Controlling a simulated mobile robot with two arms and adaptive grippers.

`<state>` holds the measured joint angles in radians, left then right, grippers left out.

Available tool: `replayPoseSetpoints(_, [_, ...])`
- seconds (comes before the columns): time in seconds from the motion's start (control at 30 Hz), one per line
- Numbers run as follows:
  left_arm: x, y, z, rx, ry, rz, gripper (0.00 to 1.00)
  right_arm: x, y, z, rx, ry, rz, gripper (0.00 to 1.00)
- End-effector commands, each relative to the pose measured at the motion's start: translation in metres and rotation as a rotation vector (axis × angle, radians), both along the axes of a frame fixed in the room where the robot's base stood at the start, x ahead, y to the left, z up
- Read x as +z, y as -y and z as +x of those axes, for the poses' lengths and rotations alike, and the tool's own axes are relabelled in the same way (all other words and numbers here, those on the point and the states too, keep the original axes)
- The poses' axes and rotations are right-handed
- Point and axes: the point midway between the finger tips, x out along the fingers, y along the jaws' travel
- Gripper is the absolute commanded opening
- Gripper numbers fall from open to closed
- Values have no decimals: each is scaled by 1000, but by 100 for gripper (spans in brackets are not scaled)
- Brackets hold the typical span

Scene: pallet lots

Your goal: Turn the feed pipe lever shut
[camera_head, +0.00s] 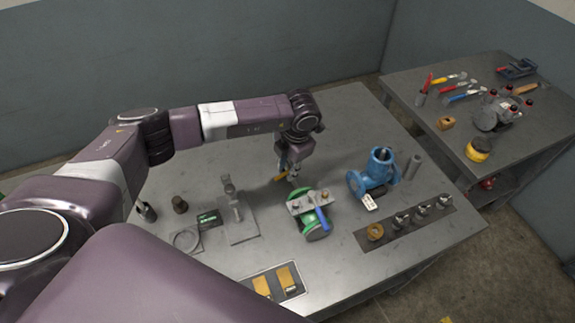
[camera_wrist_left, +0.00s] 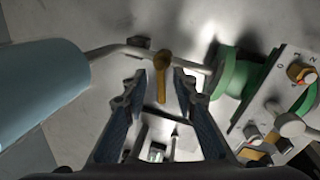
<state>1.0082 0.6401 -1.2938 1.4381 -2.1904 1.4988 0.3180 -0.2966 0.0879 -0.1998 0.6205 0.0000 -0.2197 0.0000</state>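A yellow lever (camera_wrist_left: 162,68) sits on a thin grey pipe (camera_wrist_left: 115,49) in the left wrist view. The pipe runs towards a green round body (camera_wrist_left: 232,73). My right gripper is not in view.
A blue pump-like unit (camera_head: 375,172) stands right of the green unit. A dark strip with fittings (camera_head: 405,222), a grey stand (camera_head: 236,222) and a tray with yellow blocks (camera_head: 277,284) lie around. A second table (camera_head: 535,127) holds tools. A blue-grey cylinder (camera_wrist_left: 38,92) fills the wrist view's left.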

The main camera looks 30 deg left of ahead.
Motion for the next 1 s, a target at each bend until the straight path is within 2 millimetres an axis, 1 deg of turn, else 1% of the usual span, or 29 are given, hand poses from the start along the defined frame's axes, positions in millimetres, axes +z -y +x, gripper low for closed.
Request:
replayPoseSetpoints(0.23, [-1,0,0,-1,0,0,25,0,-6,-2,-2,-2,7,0])
replayPoseSetpoints(0.4, [-1,0,0,-1,0,0,6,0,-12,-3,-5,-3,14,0])
replayPoseSetpoints(0.47, [-1,0,0,-1,0,0,0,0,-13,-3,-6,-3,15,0])
replayPoseSetpoints(0.67, [-1,0,0,-1,0,0,0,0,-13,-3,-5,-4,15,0])
replayPoseSetpoints(0.73, [-2,0,0,-11,1,0,0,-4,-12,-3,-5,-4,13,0])
replayPoseSetpoints(0.87, [-6,-2,1,-80,3,-1,0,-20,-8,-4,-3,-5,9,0])
replayPoseSetpoints(1.0, [-5,-3,2,-168,4,-1,0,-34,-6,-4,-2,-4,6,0])
